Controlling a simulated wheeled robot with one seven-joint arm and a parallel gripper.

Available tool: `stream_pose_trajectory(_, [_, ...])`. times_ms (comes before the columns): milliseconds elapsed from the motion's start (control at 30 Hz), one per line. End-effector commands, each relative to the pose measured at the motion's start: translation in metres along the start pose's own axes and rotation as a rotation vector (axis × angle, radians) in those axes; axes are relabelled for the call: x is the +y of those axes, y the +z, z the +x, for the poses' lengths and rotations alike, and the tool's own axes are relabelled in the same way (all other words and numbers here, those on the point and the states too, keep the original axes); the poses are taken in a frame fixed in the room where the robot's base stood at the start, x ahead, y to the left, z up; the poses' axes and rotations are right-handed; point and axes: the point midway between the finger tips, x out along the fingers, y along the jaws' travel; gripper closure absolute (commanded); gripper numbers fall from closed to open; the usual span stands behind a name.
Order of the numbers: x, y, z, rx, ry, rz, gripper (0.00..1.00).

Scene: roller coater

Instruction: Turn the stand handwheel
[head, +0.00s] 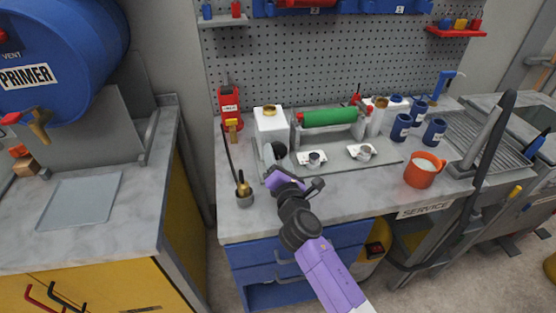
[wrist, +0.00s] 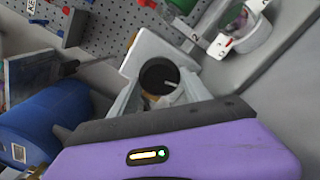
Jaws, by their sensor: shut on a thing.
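The stand handwheel (head: 279,149) looks like a dark round wheel at the left end of the roller stand with the green roller (head: 328,117). In the wrist view the black wheel (wrist: 157,74) shows between my grey fingers, with a pale handle pin at its right. My gripper (head: 273,163) reaches it from the front; in the wrist view my gripper (wrist: 160,88) is shut on the wheel, a finger on each side. The exact finger contact is partly hidden by the purple gripper body.
A white block (head: 270,121) stands behind the wheel. A small pot with a brass-coloured tool (head: 243,190) stands to the left. Small cups (head: 314,158) sit in front of the roller. Blue cups (head: 401,127) and an orange jug (head: 422,171) stand to the right.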

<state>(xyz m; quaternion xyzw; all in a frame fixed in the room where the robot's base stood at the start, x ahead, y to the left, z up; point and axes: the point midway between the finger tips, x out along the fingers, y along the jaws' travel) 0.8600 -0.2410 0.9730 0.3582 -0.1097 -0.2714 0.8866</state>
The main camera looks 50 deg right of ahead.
Motion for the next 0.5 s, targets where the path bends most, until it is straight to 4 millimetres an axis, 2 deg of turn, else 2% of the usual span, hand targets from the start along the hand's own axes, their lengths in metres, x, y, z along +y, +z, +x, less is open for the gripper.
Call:
stream_pose_trajectory(200, [-0.0004, -0.0014, -0.0003, 0.001, 0.001, 0.120, 0.85])
stream_pose_trajectory(500, [0.0006, -0.0008, -0.0004, 0.001, 0.000, 0.196, 0.85])
